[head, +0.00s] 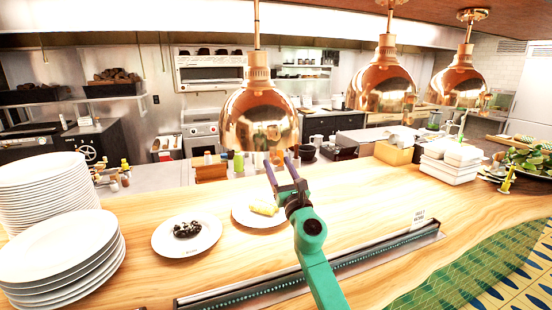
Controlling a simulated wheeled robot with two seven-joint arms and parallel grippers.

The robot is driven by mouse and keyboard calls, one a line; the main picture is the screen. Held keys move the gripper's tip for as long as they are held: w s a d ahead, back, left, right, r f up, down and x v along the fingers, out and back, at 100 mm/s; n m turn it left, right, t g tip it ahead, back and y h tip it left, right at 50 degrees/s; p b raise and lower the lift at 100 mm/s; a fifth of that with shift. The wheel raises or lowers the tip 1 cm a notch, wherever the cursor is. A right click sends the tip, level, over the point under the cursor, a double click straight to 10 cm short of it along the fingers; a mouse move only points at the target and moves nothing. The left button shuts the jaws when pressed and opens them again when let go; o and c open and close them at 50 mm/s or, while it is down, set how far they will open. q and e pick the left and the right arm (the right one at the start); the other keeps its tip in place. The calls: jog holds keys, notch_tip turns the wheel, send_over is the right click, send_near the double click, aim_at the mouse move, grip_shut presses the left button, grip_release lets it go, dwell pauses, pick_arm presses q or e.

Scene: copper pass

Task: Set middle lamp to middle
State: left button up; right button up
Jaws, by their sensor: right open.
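Three copper lamps hang in a row over the wooden counter. The nearest lamp (258,118) is at the picture's centre-left, the middle one of those in view (386,85) is to its right, and the farthest lamp (459,84) is at the right. My right gripper (279,164), on a green arm from below, is open and empty. Its fingers point up at the lower rim of the nearest lamp; I cannot tell whether they touch it. My left gripper is not in view.
Stacks of white plates (62,262) fill the counter's left. A plate with dark food (165,246) and a plate with yellow food (242,219) lie near the arm. A long dark slotted strip (360,259) runs along the front. White containers (447,172) stand at right.

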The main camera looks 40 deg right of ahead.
jog(key=shift+x, duration=1.05)
jog(key=shift+c, duration=0.4)
grip_shut()
jog(key=shift+f, duration=0.1)
